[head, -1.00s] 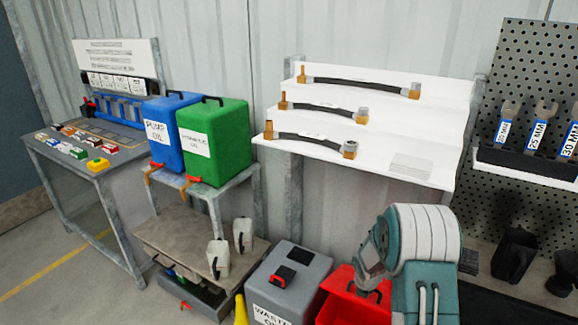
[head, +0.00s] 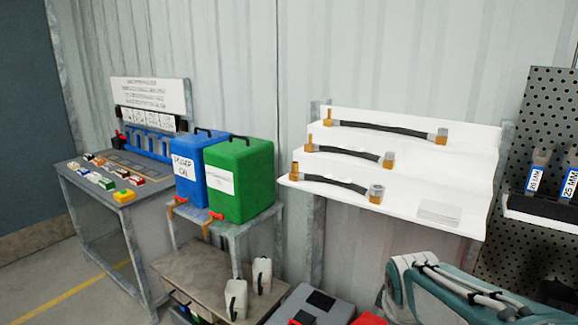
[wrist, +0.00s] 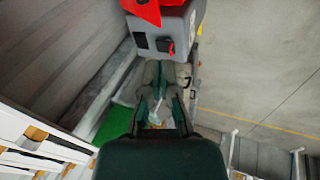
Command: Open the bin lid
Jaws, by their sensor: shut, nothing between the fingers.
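The red bin (head: 368,319) shows only as a small corner at the bottom edge of the head view, beside my arm. In the wrist view a red part of it (wrist: 172,14) shows at the top edge, cut off by the frame. Its lid cannot be made out clearly in either current view. My gripper (wrist: 164,68) is shut and empty in the wrist view, with its fingers pointing toward the grey waste oil box (wrist: 182,22) in the picture. I cannot tell whether they touch it. My gripper is out of the head view.
The grey box (head: 325,305) also shows in the head view, left of the red bin. Blue (head: 190,165) and green (head: 240,180) containers stand on a metal stand. A white stepped shelf (head: 400,185) holds several hoses. Open floor (wrist: 265,70) lies right in the wrist view.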

